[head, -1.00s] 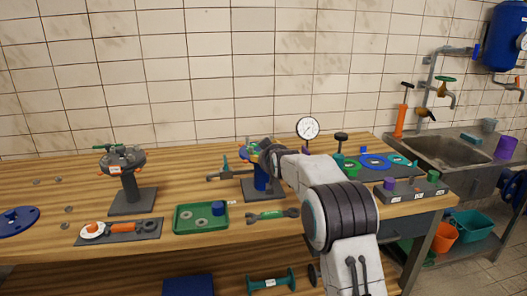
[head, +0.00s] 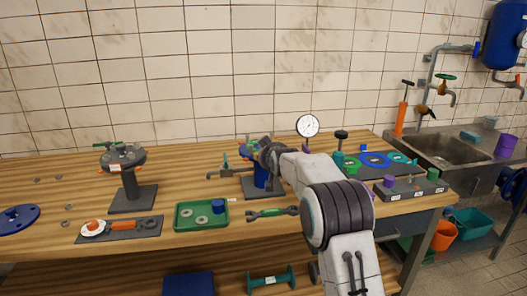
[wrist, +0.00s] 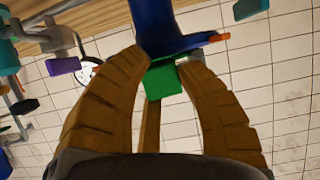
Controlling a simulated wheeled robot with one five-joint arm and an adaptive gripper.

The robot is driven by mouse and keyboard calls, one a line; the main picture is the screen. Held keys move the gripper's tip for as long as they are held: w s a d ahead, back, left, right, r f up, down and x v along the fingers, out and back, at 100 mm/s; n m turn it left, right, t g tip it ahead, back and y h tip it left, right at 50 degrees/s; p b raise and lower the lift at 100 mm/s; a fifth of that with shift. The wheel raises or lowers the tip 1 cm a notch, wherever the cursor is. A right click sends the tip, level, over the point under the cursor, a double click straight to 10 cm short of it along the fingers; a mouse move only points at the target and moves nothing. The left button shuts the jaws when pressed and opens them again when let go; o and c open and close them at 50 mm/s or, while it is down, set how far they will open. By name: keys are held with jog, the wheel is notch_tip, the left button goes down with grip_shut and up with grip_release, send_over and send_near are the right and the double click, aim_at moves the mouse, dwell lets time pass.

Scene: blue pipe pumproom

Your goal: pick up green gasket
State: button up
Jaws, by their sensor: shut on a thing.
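In the wrist view the green gasket (wrist: 163,80) shows as a flat green edge with a square tab, directly against a blue body. My gripper (wrist: 162,72) has its brown fingers closed around the tab. In the head view my gripper (head: 257,148) is at the top of the blue stand (head: 261,178), and a bit of green (head: 251,141) shows beside its fingers. The fingers hide most of the stand's top. I cannot tell whether the gasket is clear of the stand.
A pressure gauge (head: 307,126) stands behind my arm. A dark mat with coloured rings (head: 375,159) and a grey block (head: 412,188) lie to the right. A green tray (head: 181,224) and a wrench (head: 272,212) lie in front. A valve stand (head: 130,185) is left.

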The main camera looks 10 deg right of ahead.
grip_shut()
jog(key=shift+r, duration=0.1)
